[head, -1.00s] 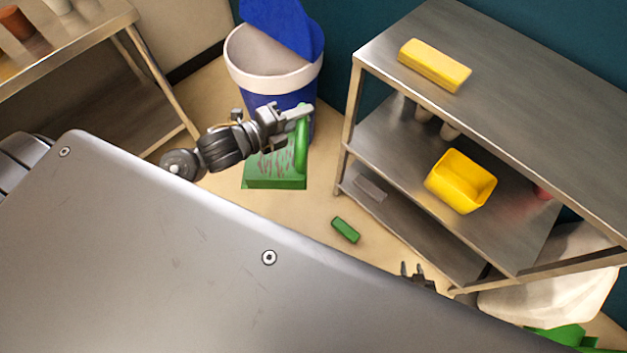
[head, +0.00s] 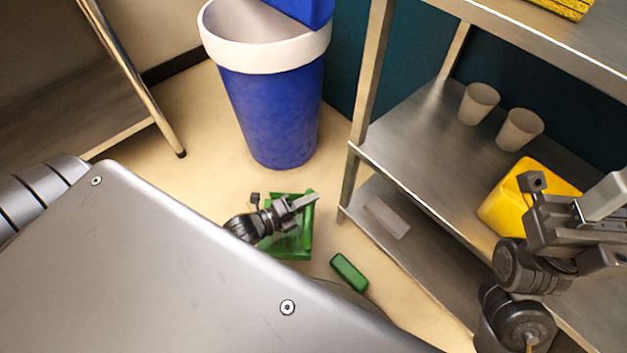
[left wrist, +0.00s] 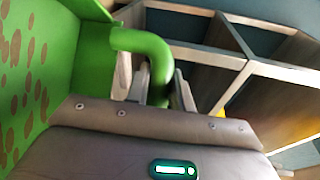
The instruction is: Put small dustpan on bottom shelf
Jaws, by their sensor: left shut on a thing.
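The small green dustpan (head: 297,245) is low over the floor near the blue bin in the head view. Its green handle and brown-spotted pan (left wrist: 35,70) fill the left of the left wrist view. My left gripper (head: 306,203) is shut on the handle; the fingers show on both sides of it in the left wrist view (left wrist: 155,85). The bottom shelf (head: 425,268) of the metal rack is to the right of the dustpan, apart from it. My right gripper (head: 570,195) is in front of the middle shelf; its finger opening is unclear.
A grey block (head: 386,217) lies on the bottom shelf. A green block (head: 349,272) lies on the floor by the rack. Two cups (head: 478,103) and a yellow container (head: 505,205) stand on the middle shelf. The blue bin (head: 268,115) stands behind. Floor is clear between bin and rack.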

